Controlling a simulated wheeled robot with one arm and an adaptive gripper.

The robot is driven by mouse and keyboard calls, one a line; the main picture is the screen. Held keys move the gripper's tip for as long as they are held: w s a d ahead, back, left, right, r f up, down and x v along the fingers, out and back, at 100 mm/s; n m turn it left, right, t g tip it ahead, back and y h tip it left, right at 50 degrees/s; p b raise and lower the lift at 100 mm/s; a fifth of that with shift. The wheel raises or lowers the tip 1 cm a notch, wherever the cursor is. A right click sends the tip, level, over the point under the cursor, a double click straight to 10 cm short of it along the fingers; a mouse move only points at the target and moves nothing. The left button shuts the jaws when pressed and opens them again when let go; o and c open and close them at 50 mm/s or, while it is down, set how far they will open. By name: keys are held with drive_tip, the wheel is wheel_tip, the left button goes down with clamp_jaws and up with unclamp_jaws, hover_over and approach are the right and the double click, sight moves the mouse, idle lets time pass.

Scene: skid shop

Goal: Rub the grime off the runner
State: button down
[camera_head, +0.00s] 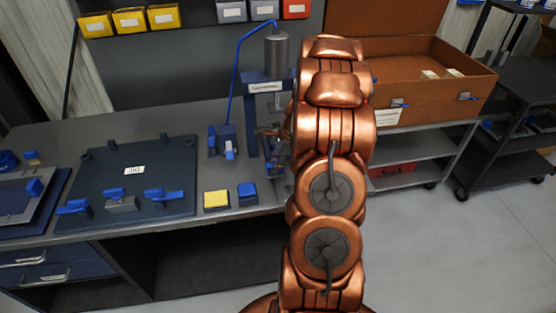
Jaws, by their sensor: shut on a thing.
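My copper arm fills the middle of the view and hides most of the work spot behind it. Only a small part of my gripper (271,133) shows at the arm's left edge, beside the dark blue press stand. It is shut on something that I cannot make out. I cannot pick out the runner or any grime on it.
A dark jig plate (130,180) with blue-handled clamps lies on the bench. The press stand (254,120) with a grey cylinder (276,55) rises behind. A brown open case (430,95) stands right. Bare bench top (75,130) shows at back left.

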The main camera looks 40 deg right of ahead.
sight(268, 165)
drive_tip(key=shift+r+p, duration=1.15)
drive_tip(key=shift+r, duration=1.55)
